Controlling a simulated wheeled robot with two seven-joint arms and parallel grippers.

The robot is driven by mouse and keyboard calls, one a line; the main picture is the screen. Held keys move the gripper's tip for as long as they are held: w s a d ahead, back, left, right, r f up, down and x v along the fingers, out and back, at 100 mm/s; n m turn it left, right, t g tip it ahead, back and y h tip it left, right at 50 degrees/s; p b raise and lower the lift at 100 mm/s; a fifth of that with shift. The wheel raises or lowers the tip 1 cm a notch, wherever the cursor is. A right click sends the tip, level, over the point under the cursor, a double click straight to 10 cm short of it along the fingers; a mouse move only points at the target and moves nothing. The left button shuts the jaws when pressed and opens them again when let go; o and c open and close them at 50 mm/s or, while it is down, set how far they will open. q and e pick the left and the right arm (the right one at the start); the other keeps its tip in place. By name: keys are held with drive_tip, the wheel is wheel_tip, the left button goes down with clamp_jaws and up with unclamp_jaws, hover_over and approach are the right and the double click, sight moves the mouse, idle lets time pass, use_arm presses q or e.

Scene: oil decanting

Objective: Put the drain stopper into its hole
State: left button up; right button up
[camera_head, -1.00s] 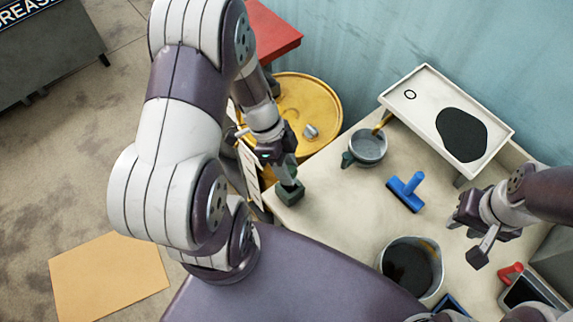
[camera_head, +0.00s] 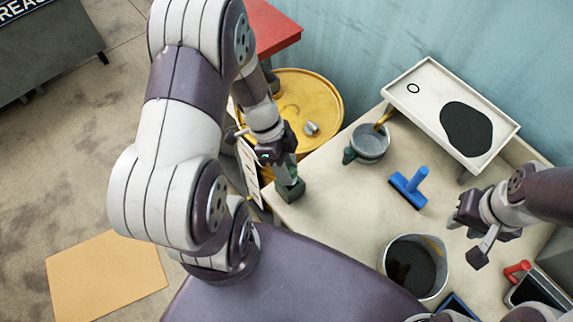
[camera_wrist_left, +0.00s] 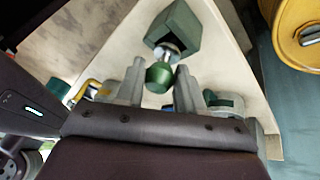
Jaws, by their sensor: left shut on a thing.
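The stopper's round green knob (camera_wrist_left: 159,77) shows in the left wrist view, with a short silver stem (camera_wrist_left: 168,51) running to a dark green block (camera_wrist_left: 176,27). My left gripper (camera_wrist_left: 160,82) is shut on the knob, one finger on each side. In the head view, my left gripper (camera_head: 283,163) points down above the green block (camera_head: 289,191), which is at the near left table corner. A small black ring, seemingly the drain hole (camera_head: 413,88), is in the white tray (camera_head: 437,122) at the back right. My right gripper (camera_head: 471,229) hangs over the table's right side; its jaw opening is unclear.
A grey mug (camera_head: 369,143) stands left of the tray, and a blue squeegee-like tool (camera_head: 409,187) lies in front. A pot of dark liquid (camera_head: 413,266) stands near the front. A yellow drum (camera_head: 309,104) is beyond the table's left edge. A dark puddle (camera_head: 467,129) lies in the tray.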

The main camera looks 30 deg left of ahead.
use_arm(q)
drive_tip(key=shift+f+b, duration=0.65)
drive_tip(key=o, duration=1.2)
drive_tip(key=shift+r, duration=0.1)
drive_tip(key=p+v, duration=0.3)
drive_tip(key=v, duration=0.9)
drive_tip(key=shift+a+r, duration=0.2)
drive_tip(key=shift+r, duration=0.05)
